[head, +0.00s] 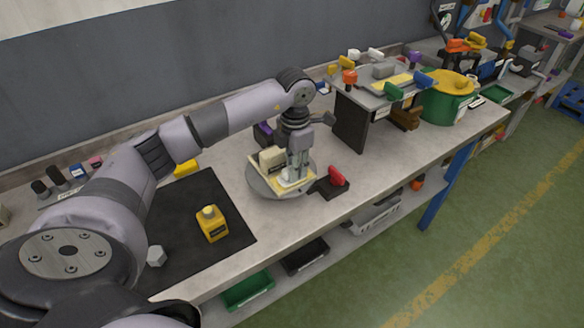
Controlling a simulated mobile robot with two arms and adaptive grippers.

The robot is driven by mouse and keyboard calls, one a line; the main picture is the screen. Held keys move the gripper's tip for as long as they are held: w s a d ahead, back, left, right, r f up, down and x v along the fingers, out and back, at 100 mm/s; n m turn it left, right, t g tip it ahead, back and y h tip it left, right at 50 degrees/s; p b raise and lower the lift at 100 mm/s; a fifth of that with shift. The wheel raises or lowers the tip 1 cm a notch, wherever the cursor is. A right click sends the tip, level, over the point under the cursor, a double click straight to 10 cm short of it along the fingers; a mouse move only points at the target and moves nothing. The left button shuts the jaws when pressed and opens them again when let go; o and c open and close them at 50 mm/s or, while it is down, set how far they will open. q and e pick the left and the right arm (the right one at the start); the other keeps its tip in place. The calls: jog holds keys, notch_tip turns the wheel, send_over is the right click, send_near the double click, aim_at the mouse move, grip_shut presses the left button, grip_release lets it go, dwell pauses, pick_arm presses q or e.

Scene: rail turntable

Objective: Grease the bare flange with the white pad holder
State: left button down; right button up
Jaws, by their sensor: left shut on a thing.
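My left arm comes in from the left and its gripper (296,168) points down over a round grey turntable (262,187) on the bench. The gripper is shut on the white pad holder (288,175), mostly hidden by the fingers. The pad holder is low, at a pale yellow piece (309,184) on the turntable; I cannot tell if they touch. A cream upright block (271,158) stands just left of the fingers on the turntable. I cannot make out which surface is the bare flange. My right gripper is not in view.
A yellow bottle (212,223) and a grey hex piece (156,256) stand on a black mat (190,258). A red-topped dark block (333,180) sits close right of the turntable. A raised shelf (352,123) with coloured handles and a green drum (443,107) stand farther right.

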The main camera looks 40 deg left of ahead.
pick_arm(q)
jog(key=shift+w+d+f+b, duration=0.1)
jog(key=shift+w+d+b, duration=0.25)
jog(key=shift+w, duration=0.45)
jog(key=shift+w+d, duration=0.1)
jog(key=shift+w+d, duration=0.2)
jog(key=shift+w, duration=0.3)
jog(key=shift+w+d, duration=0.15)
jog(key=shift+w, duration=0.35)
jog(key=shift+s+a, duration=0.1)
jog(key=shift+s, duration=0.1)
jog(key=shift+s+a, duration=0.3)
jog(key=shift+s, duration=0.55)
